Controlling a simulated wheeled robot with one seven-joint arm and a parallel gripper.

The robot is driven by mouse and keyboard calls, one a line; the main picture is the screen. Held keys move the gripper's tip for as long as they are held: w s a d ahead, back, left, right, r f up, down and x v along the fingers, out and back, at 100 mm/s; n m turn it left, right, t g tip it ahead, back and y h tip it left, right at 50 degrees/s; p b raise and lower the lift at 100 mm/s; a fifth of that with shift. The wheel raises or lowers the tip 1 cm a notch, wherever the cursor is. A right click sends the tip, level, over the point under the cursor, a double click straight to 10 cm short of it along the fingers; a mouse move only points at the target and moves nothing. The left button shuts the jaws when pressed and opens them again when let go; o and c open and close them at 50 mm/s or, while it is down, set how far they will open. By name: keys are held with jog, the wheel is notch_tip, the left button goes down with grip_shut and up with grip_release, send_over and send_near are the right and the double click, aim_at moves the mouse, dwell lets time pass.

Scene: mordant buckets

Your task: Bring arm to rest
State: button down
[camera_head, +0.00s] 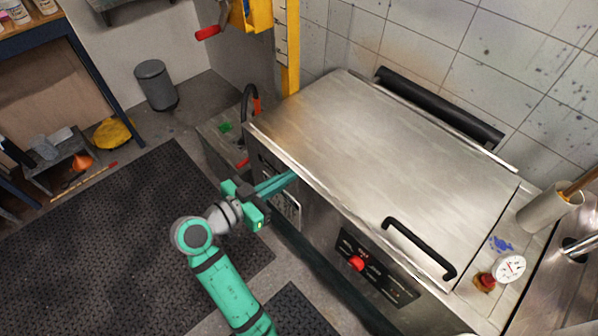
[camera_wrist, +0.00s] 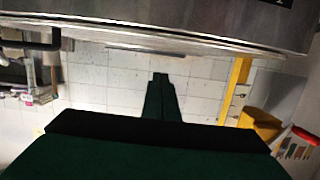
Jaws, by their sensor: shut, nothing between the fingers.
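My green arm reaches up from the bottom of the head view. My gripper (camera_head: 292,176) is at the front left side of a large steel machine, with its fingers close to the machine's front edge, just below the lid (camera_head: 390,150). I cannot tell whether the fingers touch it. In the wrist view the fingers (camera_wrist: 160,78) lie together, shut and empty, against a tiled wall.
A yellow post (camera_head: 287,50) stands behind. Black mats (camera_head: 110,230) cover open floor at left. A grey bin (camera_head: 156,85) stands by the wall.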

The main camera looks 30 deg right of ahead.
jog(key=shift+v, duration=1.2)
jog(key=a+f+n+t+y, duration=0.2)
jog(key=f+n+t, duration=0.15)
jog(key=f, duration=0.25)
jog(key=a+f+n+t+y, duration=0.2)
jog(key=f+n, duration=0.3)
jog(key=f, duration=0.1)
jog(key=s+a+f+n+t+y, duration=0.2)
jog(key=s+a+f+n+y, duration=0.4)
jog(key=s+f, duration=0.25)
jog(key=s+a+t+y, duration=0.2)
jog(key=s+a+y, duration=0.3)
jog(key=s, duration=0.6)
jog(key=s+r+t, duration=0.1)
jog(key=s+r, duration=0.6)
jog(key=s, duration=0.2)
jog(key=shift+a+r, duration=0.25)
jog(key=shift+r, duration=0.15)
jog(key=shift+d+t, duration=0.15)
jog(key=shift+t, duration=0.1)
